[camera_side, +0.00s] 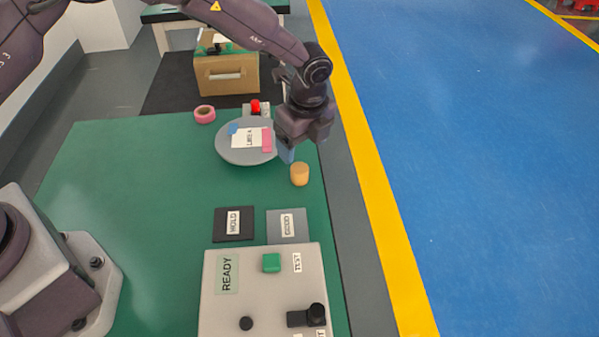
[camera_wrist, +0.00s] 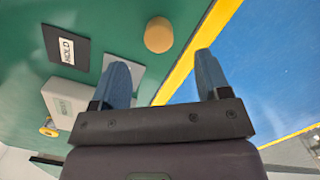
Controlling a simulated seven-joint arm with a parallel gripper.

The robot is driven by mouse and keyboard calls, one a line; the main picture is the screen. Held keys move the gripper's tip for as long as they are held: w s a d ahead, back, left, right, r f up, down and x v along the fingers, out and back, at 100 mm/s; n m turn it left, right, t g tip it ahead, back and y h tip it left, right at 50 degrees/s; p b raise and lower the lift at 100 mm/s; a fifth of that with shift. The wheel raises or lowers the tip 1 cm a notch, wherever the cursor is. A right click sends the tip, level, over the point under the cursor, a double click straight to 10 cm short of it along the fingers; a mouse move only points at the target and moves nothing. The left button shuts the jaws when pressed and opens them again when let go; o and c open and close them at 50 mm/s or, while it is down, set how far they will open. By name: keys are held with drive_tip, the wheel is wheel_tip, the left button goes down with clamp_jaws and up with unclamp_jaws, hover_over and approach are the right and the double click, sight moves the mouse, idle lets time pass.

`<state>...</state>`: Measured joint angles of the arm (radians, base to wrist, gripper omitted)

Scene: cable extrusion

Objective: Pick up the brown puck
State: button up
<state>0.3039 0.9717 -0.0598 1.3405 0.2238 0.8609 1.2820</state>
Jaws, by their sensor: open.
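The brown puck (camera_side: 299,174) is a small tan cylinder standing upright on the green table near its right edge. It also shows in the wrist view (camera_wrist: 158,35), ahead of the fingertips and between their lines. My gripper (camera_side: 288,152) is above and slightly left of the puck in the side view. In the wrist view my gripper (camera_wrist: 162,65) has its two blue fingers spread wide with nothing between them. The puck appears apart from both fingers.
A dark HOLD pad (camera_side: 234,224) and a grey GOOD pad (camera_side: 287,226) lie in front of the puck. Nearer is a control box (camera_side: 213,300). A round grey disc (camera_side: 232,155) with labels lies behind left, with a pink tape roll (camera_side: 204,114) beyond.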

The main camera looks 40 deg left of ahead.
sight(300, 167)
drive_tip(key=f, duration=0.8)
drive_tip(key=shift+s+a, duration=0.1)
drive_tip(key=shift+a, duration=0.1)
drive_tip(key=c, duration=1)
drive_tip(key=shift+c, duration=0.2)
drive_tip(key=shift+r, duration=0.15)
drive_tip(key=shift+r, duration=0.6)
drive_tip(key=s+a+r, duration=0.1)
drive_tip(key=s+r, duration=0.2)
drive_tip(key=s, duration=0.1)
drive_tip(key=s+a+r, duration=0.1)
drive_tip(key=s+r, duration=0.3)
drive_tip(key=s, duration=0.1)
drive_tip(key=s+a+r, duration=0.2)
drive_tip(key=s+r, duration=0.2)
drive_tip(key=shift+s+r, duration=0.2)
drive_tip(key=shift+r, duration=0.05)
